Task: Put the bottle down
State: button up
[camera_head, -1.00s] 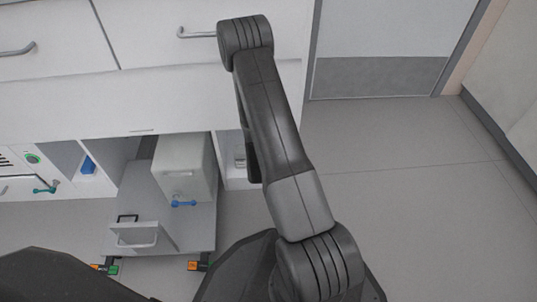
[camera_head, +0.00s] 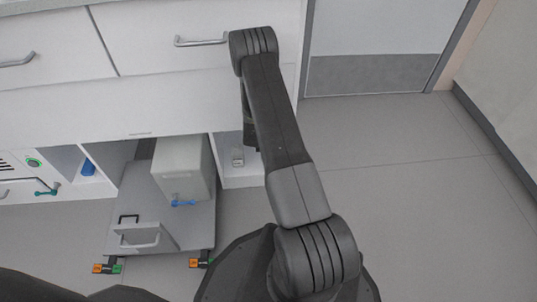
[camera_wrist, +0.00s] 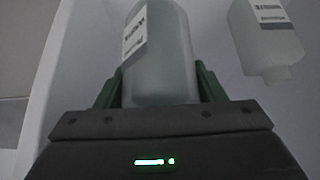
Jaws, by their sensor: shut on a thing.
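In the wrist view a pale, translucent bottle (camera_wrist: 160,58) with a white printed label stands between the green fingers of my gripper (camera_wrist: 158,90). The gripper is shut on it. In the head view my arm hides the held bottle. Whether its base touches a surface cannot be told.
A second, similar labelled bottle (camera_wrist: 268,40) is right of the held one, apart from it. A small pale item (camera_head: 238,158) sits in the open cabinet compartment by my arm. A grey cart (camera_head: 190,225) with a white box (camera_head: 183,165) stands left. Floor at right is clear.

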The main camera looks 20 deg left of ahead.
notch_tip(320, 180, down, 4)
jog(key=shift+f+b, duration=0.15)
jog(key=shift+b, duration=1.05)
jog(key=shift+w+a+f, duration=0.1)
jog(key=shift+w+f, duration=0.05)
jog(key=shift+f, duration=0.05)
jog(key=shift+f, duration=0.1)
jog(key=o, duration=1.2)
jog(key=shift+c, duration=0.2)
jog(key=shift+r+p, duration=0.3)
jog(key=p+v, duration=0.3)
jog(key=v, duration=0.8)
jog(key=shift+s+r+p, duration=0.25)
jog(key=shift+r+p, duration=0.05)
